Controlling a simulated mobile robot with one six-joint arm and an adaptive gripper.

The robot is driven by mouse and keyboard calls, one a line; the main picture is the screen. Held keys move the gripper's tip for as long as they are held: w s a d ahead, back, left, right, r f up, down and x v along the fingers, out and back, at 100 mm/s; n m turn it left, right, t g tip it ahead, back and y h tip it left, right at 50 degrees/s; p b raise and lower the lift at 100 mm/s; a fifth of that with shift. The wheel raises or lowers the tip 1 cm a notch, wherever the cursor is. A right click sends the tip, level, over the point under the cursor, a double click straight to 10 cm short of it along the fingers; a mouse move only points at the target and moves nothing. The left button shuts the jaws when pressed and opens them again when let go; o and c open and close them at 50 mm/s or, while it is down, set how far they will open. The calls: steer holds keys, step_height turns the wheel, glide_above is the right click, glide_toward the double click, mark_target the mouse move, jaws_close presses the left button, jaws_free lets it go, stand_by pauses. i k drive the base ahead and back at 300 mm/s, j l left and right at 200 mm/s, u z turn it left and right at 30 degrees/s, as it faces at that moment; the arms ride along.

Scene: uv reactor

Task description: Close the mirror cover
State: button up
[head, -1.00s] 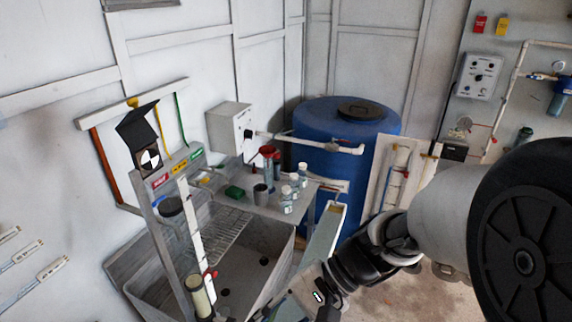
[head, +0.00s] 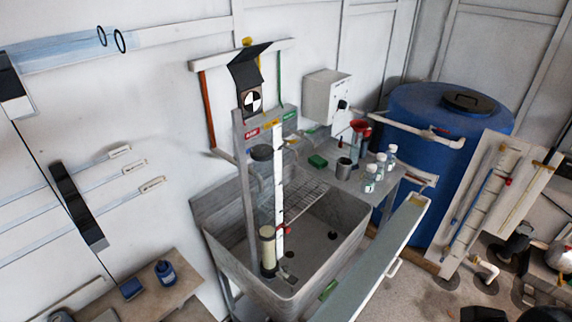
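No part is marked as the mirror cover, so I cannot tell for sure which it is. A black hinged flap (head: 247,68) stands tilted up above a small dark box with a round black-and-white target (head: 252,101), on a post over the sink. A long, narrow pale panel (head: 372,268) with a handle (head: 394,268) on its right side slants from the bottom edge up to the right, in front of the sink. Whether it is a lid or a trough is unclear. My gripper is not in view.
The metal sink (head: 336,264) holds a wire rack and a clear column. Bottles (head: 381,163) and a grey cup (head: 343,167) stand on its side shelf. A blue tank (head: 430,105) stands behind. A board with tubes (head: 490,200) is right. A small table (head: 165,290) is lower left.

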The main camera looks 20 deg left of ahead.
mark_target(244, 70)
steer(key=u, duration=1.1)
